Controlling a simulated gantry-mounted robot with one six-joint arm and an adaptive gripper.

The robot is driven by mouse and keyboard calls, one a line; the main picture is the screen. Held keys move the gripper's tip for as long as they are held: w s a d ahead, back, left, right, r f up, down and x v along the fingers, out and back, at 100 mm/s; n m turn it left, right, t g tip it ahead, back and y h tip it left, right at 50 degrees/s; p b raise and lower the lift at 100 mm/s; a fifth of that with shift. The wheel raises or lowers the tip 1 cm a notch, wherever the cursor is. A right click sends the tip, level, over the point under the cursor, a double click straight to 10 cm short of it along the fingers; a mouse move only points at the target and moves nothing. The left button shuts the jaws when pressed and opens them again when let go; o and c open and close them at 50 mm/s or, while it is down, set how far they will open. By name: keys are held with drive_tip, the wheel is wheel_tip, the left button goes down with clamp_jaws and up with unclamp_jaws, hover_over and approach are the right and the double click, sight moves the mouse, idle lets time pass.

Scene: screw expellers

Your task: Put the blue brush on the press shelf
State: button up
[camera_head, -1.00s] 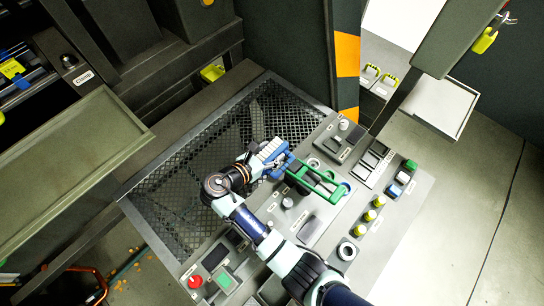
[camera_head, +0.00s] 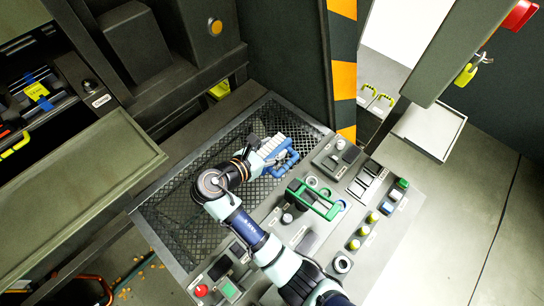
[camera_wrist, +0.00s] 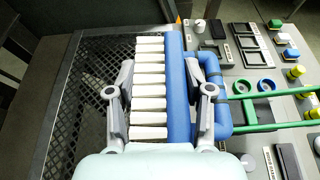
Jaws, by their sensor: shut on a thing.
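The blue brush (camera_head: 291,158), with a blue bar, blue handle and a row of white bristles, is held in my gripper (camera_head: 264,157). In the wrist view the blue bar (camera_wrist: 178,90) and bristles lie between the fingers of my gripper (camera_wrist: 160,78), which is shut on the brush. In the head view the brush appears over the right part of a black mesh surface (camera_head: 190,215); its height above it is unclear. A flat grey-green shelf (camera_head: 75,205), possibly the press shelf, is at the left beside the dark machine.
A control panel (camera_head: 330,240) with buttons and knobs lies right of the mesh. A green handle (camera_head: 318,205) stands up from it close to the brush. A dark upright panel with orange stripes (camera_head: 343,80) rises behind. A white tray (camera_head: 432,128) is at the right.

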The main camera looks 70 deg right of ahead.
sight(272, 149)
wheel_tip(272, 149, up, 6)
drive_tip(key=shift+f+p, duration=0.1)
drive_tip(key=shift+p, duration=0.55)
drive_tip(key=w+a+f+n+t, duration=0.1)
drive_tip(key=w+a+n+t, duration=0.95)
drive_tip(key=w+a, duration=0.45)
drive_tip(key=w+a+r+n+t+y, duration=0.1)
drive_tip(key=w+a+n+t+y, duration=0.15)
drive_tip(key=a, duration=0.55)
drive_tip(key=w+a+r+n+t+y, duration=0.2)
drive_tip(key=a+n+t+y, duration=0.15)
drive_tip(key=a, duration=0.35)
drive_tip(key=w+a+r+n+t+y, duration=0.1)
drive_tip(key=w+a+n+t+y, duration=0.15)
drive_tip(key=a, duration=0.55)
drive_tip(key=s+r+p, duration=0.4)
drive_tip(key=r+p, duration=0.7)
drive_tip(key=p, duration=0.5)
drive_tip(key=s+r+p, duration=0.5)
drive_tip(key=r+p, duration=0.6)
drive_tip(key=p, duration=0.4)
drive_tip(key=shift+s+d+r+g+p, duration=0.3)
drive_tip(key=shift+p, duration=0.1)
